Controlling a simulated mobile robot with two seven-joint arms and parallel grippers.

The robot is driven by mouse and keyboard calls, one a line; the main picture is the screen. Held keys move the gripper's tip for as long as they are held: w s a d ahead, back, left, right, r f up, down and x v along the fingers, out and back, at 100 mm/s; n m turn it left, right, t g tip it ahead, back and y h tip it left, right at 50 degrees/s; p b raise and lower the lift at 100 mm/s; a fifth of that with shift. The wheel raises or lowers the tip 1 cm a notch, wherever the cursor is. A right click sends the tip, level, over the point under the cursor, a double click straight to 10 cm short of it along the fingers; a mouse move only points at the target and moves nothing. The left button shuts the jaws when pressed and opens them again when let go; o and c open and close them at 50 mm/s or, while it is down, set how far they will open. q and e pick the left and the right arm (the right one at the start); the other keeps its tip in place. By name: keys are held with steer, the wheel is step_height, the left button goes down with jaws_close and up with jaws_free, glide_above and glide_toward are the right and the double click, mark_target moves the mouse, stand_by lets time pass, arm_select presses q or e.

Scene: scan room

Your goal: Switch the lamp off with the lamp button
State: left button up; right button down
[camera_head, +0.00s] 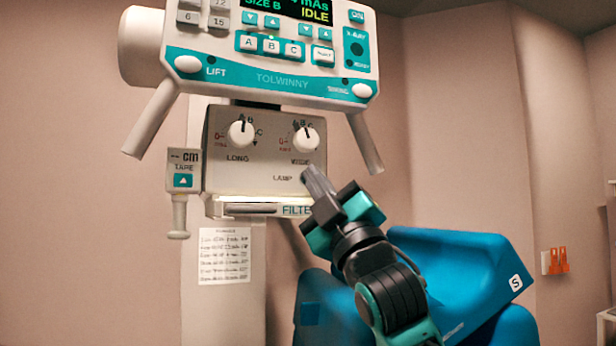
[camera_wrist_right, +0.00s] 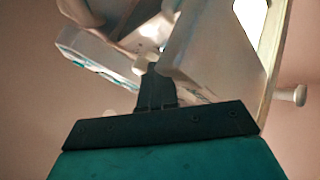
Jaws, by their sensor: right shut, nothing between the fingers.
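The white collimator box (camera_head: 225,165) hangs below the console and carries two round white knobs, LONG (camera_head: 241,133) and a second one (camera_head: 306,140) at its right. The word LAMP (camera_head: 283,178) is printed low on its front. My right gripper (camera_head: 308,172) is shut and empty, with its fingertips just right of that word. They cover the spot beside the label, so I see no lamp button in the head view. In the right wrist view the dark fingertips (camera_wrist_right: 151,84) point at a small pale knob-like part (camera_wrist_right: 145,63); contact cannot be told. My left gripper is out of view.
The console (camera_head: 270,82) with two slanted handles (camera_head: 153,118) is above the box. A tape unit (camera_head: 183,172) sticks out at its left, and a FILTER slot (camera_head: 250,209) runs below. A blue chair-like piece (camera_head: 460,265) stands behind my right arm.

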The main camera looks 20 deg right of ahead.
steer(key=shift+w+f, duration=0.15)
steer(key=shift+w, duration=0.45)
stand_by(1.3)
steer(key=shift+f, duration=0.15)
steer(key=shift+s+f, duration=0.2)
steer(key=shift+s, duration=0.35)
steer(key=shift+s, duration=0.15)
steer(key=shift+s+a+r, duration=0.1)
steer(key=shift+s, duration=1.15)
steer(key=shift+s+a+r, duration=0.1)
steer(key=shift+s, duration=1.1)
